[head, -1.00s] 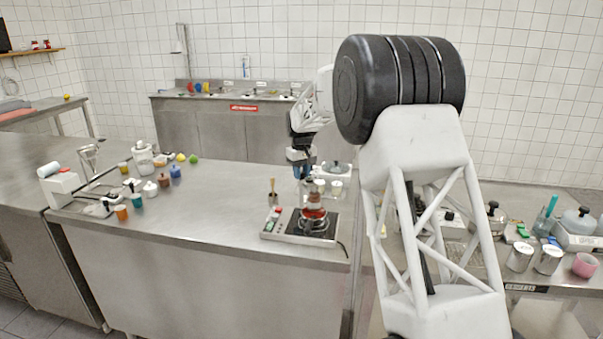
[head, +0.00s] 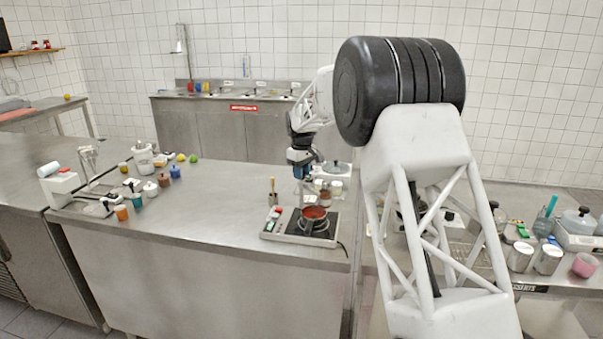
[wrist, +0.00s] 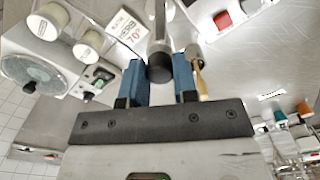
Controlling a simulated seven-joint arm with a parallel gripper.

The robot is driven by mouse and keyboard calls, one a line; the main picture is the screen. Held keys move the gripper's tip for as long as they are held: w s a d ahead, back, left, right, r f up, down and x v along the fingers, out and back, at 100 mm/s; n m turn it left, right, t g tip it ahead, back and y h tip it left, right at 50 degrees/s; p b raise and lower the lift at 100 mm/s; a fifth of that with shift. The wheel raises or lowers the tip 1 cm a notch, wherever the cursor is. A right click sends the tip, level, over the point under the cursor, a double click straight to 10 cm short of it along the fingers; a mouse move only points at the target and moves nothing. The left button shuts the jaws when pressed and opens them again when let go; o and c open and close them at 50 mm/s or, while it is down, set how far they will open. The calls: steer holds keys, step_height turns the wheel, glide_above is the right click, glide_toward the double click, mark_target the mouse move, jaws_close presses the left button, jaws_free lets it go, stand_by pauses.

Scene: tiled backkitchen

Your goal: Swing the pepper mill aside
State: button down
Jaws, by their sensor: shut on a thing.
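My gripper (wrist: 160,82) is shut, with its two blue fingers on either side of a grey rod with a dark round end (wrist: 160,68). The rod runs out of the top of the wrist view. I cannot tell if it is the pepper mill or a handle. In the head view my gripper (head: 302,182) is low, just behind the hot plate (head: 292,237). A pan with red contents (head: 314,213) sits on the plate. A small brownish thing (head: 325,199) shows right behind the pan; I cannot tell what it is.
A small holder with a wooden utensil (head: 272,195) stands left of my gripper. The counter's middle (head: 215,210) is clear.

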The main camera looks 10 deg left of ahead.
steer(key=n, duration=0.4)
steer(key=shift+n, duration=2.3)
steer(key=c, duration=0.9)
jaws_free()
steer(key=shift+r, duration=0.1)
steer(key=shift+r, duration=3.85)
